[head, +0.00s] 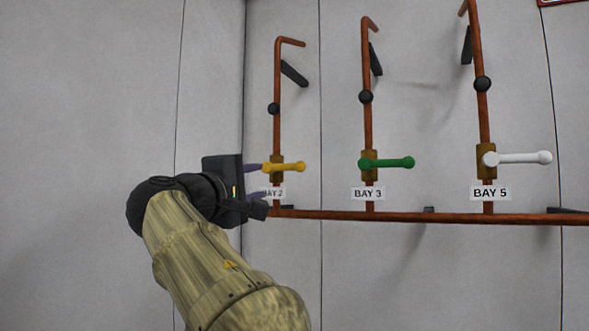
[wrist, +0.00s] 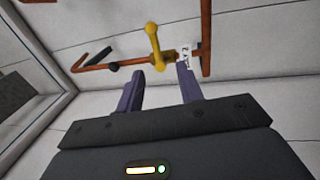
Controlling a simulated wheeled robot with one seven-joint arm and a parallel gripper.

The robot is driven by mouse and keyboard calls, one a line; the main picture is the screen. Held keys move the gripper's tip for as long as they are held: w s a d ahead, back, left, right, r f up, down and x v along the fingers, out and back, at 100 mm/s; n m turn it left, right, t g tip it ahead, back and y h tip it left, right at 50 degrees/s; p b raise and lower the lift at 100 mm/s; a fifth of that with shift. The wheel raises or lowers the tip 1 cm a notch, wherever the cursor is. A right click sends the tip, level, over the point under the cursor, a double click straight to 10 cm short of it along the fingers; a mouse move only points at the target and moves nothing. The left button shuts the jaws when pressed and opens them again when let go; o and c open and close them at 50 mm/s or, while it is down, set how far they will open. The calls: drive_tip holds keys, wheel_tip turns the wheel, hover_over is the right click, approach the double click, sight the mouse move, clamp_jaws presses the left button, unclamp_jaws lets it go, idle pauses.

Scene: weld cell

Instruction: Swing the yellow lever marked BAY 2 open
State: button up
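The yellow lever (head: 290,167) sits on a brass valve body on the leftmost upright copper pipe. Its handle points right, crosswise to the pipe. The BAY 2 label (head: 275,193) is below it, its left part hidden by my gripper. My gripper (head: 256,182) is left of the valve with its two purple fingers apart and nothing held. In the wrist view, the yellow lever (wrist: 154,45) shows beyond the gap between the fingertips (wrist: 158,78), apart from them as far as I can tell.
A green lever (head: 387,162) over BAY 3 and a white lever (head: 520,158) over BAY 5 are to the right, both handles pointing right. A horizontal copper pipe (head: 400,215) runs below the labels. Wall left of the pipes is clear.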

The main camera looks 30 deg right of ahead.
sight(289, 168)
drive_tip(key=shift+s+r, duration=0.15)
drive_tip(key=shift+r, duration=0.3)
drive_tip(key=shift+d, duration=0.1)
drive_tip(key=p+x, duration=0.3)
drive_tip(key=x, duration=0.2)
drive_tip(key=p+x, duration=0.4)
drive_tip(key=x, duration=0.2)
drive_tip(key=p+x, duration=0.3)
drive_tip(key=x, duration=0.2)
drive_tip(key=shift+d+r+p, duration=0.3)
drive_tip(key=shift+w+d, duration=0.3)
drive_tip(key=shift+w, duration=0.05)
drive_tip(key=shift+f, duration=0.1)
drive_tip(key=shift+c, duration=0.3)
clamp_jaws()
